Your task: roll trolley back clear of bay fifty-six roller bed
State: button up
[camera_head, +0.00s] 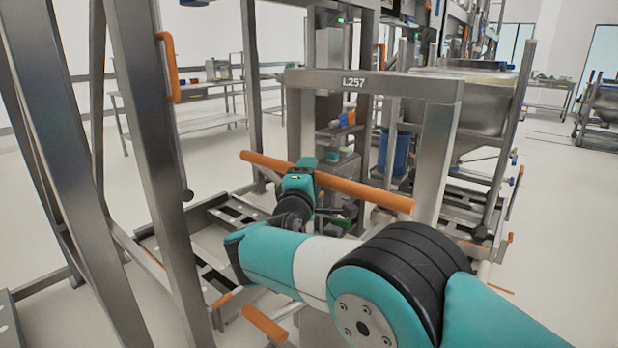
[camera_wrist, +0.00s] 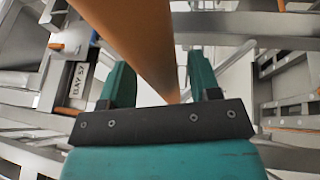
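The trolley frame marked L257 (camera_head: 374,84) stands in front of me, a grey metal arch with an orange handle bar (camera_head: 365,193) across it. My gripper (camera_head: 306,165) is at this bar, left of its middle. In the wrist view the bar (camera_wrist: 136,40) runs between the two teal fingers of my gripper (camera_wrist: 160,80). A thin light gap shows beside the right finger; I cannot tell whether the fingers press on the bar. A BAY 57 label (camera_wrist: 77,88) shows at the left of the wrist view. The bay fifty-six roller bed cannot be told apart with certainty.
Grey posts (camera_head: 150,130) with an orange handle (camera_head: 168,67) stand close on the left. A metal bin (camera_head: 460,103) and a blue container (camera_head: 394,153) are behind the trolley frame. Low rails (camera_head: 205,218) lie near the floor. Open floor (camera_head: 565,230) shows at right.

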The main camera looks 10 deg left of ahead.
jog(key=shift+f, duration=0.1)
jog(key=s+f+b, duration=0.3)
jog(key=s+b, duration=1.4)
jog(key=shift+a, duration=0.2)
